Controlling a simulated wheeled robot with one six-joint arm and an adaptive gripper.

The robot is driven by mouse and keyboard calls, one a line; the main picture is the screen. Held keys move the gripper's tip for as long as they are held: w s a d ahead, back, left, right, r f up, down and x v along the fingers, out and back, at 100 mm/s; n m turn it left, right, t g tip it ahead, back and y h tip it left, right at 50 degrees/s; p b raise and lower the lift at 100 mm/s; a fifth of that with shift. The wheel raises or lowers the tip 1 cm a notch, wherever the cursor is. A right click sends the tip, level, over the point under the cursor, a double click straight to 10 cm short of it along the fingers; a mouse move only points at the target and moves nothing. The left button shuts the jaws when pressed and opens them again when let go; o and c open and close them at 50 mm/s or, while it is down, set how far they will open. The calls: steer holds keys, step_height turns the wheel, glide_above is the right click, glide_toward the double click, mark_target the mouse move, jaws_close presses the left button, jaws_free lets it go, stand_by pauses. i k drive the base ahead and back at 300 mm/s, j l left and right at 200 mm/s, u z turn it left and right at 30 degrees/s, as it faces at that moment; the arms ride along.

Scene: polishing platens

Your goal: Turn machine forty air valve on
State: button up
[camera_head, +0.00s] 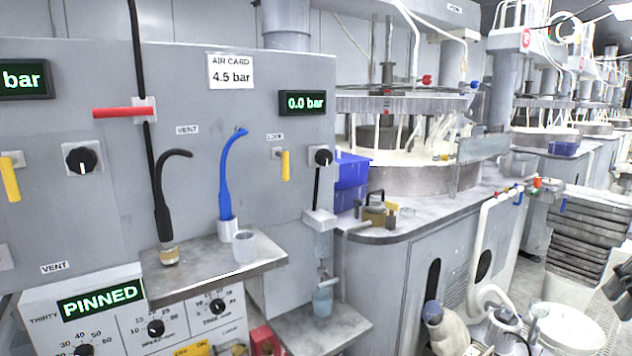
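On the grey wall panel, a red lever (124,112) lies horizontal across a vertical black hose. A yellow lever (285,165) hangs vertical under a small label, left of a black knob (321,156). A display (302,103) above them reads 0.0 bar, and a card (231,72) reads AIR CARD 4.5 bar. Another yellow lever (11,180) and black knob (80,160) are at far left, below a partly cut display (24,79). No label reading forty is legible. A dark shape at the right edge, probably my gripper (620,284), is cut off, far from the levers.
A metal shelf (215,274) with a black hose, a blue hose and a cup (244,246) juts out below the panel. A control box (85,320) marked THIRTY and PINNED stands below. A polishing machine (410,180) and stacked trays (582,235) stand right.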

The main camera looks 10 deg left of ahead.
mark_target(142, 111)
steer(key=u, duration=1.65)
